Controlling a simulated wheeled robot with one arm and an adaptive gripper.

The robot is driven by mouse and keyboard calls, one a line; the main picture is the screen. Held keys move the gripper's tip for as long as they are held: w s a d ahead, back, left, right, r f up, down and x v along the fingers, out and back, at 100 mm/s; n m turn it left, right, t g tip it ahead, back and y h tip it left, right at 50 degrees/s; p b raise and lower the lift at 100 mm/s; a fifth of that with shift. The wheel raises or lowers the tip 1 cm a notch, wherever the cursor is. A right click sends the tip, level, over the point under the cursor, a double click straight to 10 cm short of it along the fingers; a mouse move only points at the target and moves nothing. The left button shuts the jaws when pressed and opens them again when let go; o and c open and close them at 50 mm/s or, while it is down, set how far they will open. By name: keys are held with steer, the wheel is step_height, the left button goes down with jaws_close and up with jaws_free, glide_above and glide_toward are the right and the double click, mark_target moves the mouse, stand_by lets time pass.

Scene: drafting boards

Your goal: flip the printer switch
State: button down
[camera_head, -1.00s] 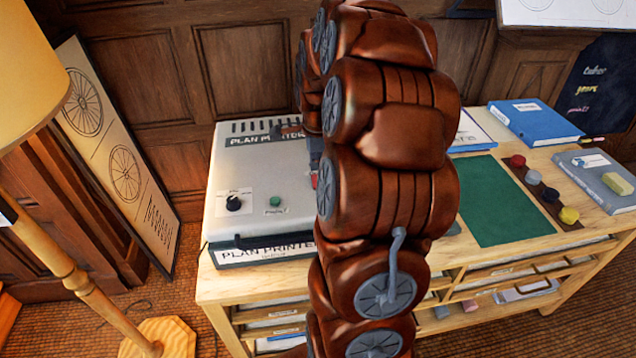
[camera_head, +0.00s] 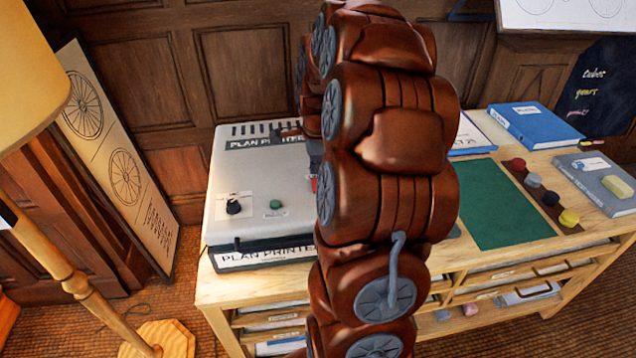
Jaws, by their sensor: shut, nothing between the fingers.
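The plan printer (camera_head: 265,185) is a pale grey box on the left end of the wooden cabinet, with "PLAN PRINTER" lettering on its top and front. A black knob (camera_head: 233,207) and a green button (camera_head: 276,204) sit on its top panel. A small red part (camera_head: 314,184) shows at the edge of my arm; I cannot tell if it is the switch. My arm covers the printer's right side. Only a sliver of my gripper (camera_head: 313,157) shows beside the arm, over the printer's right side. It is shut, with its tips mostly hidden. I cannot tell whether it touches the printer.
A floor lamp (camera_head: 70,280) and a leaning wheel drawing (camera_head: 118,160) stand at the left. A panelled wall is behind.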

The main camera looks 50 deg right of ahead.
mark_target(315, 178)
steer(key=shift+s+b+x, duration=0.2)
steer(key=shift+b+x, duration=0.6)
steer(key=shift+x, duration=0.35)
stand_by(1.3)
steer(key=shift+a, duration=0.15)
steer(key=shift+w+d+v, duration=0.15)
steer(key=shift+w+v, duration=0.05)
steer(key=shift+v, duration=0.9)
steer(key=shift+w+d+v, duration=0.1)
steer(key=shift+w+v, duration=0.1)
steer(key=shift+v, duration=0.9)
steer(key=shift+w+d+v, duration=0.15)
steer(key=shift+v, duration=0.95)
steer(key=shift+r, duration=0.25)
